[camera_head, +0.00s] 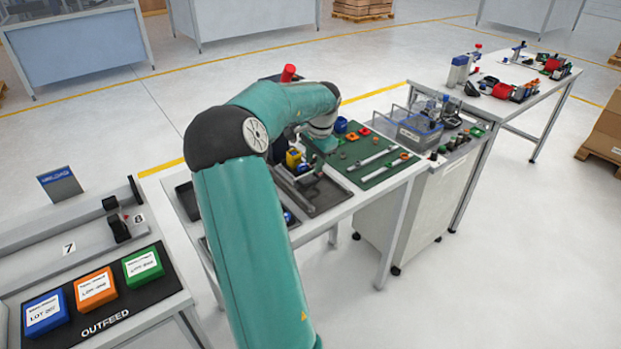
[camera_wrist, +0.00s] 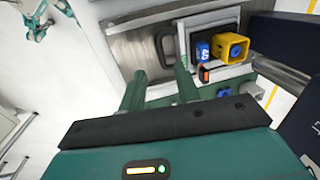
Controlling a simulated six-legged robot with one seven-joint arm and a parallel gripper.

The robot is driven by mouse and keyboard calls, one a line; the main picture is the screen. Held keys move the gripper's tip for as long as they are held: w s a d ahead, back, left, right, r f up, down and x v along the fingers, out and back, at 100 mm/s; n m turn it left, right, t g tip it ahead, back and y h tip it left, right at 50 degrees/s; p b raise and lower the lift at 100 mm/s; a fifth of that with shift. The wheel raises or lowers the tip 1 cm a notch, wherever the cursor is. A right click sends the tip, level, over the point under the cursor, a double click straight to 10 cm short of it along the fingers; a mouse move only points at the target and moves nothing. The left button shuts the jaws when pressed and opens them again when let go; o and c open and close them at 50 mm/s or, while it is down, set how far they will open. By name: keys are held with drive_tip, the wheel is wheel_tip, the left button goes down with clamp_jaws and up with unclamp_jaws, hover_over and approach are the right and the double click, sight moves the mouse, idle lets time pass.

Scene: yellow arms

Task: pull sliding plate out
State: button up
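In the wrist view a brushed grey metal plate (camera_wrist: 135,45) carries a dark arched handle (camera_wrist: 160,50). I take this for the sliding plate. My gripper (camera_wrist: 160,70) is open, its two teal fingers apart on either side of the handle's near end. I cannot tell whether either finger touches the handle. Right of the handle, a pale fixture holds a yellow block with a blue ring (camera_wrist: 233,48) and a small blue part (camera_wrist: 203,50). In the head view my arm hides the gripper, and the grey plate (camera_head: 325,196) shows only partly beside the yellow block (camera_head: 293,158).
A green mat (camera_head: 375,160) with rods and small parts lies right of the fixture. The outfeed bench (camera_head: 95,305) with blue, orange and green boxes is at the left. A dark block (camera_wrist: 285,38) stands close at the wrist view's right.

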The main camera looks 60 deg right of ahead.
sight(311, 183)
drive_tip(key=f, duration=0.2)
drive_tip(key=w+f, duration=0.1)
drive_tip(key=f, duration=0.4)
drive_tip(key=shift+w+d+f, duration=0.15)
drive_tip(key=shift+d+f, duration=0.15)
drive_tip(key=shift+d, duration=0.05)
clamp_jaws()
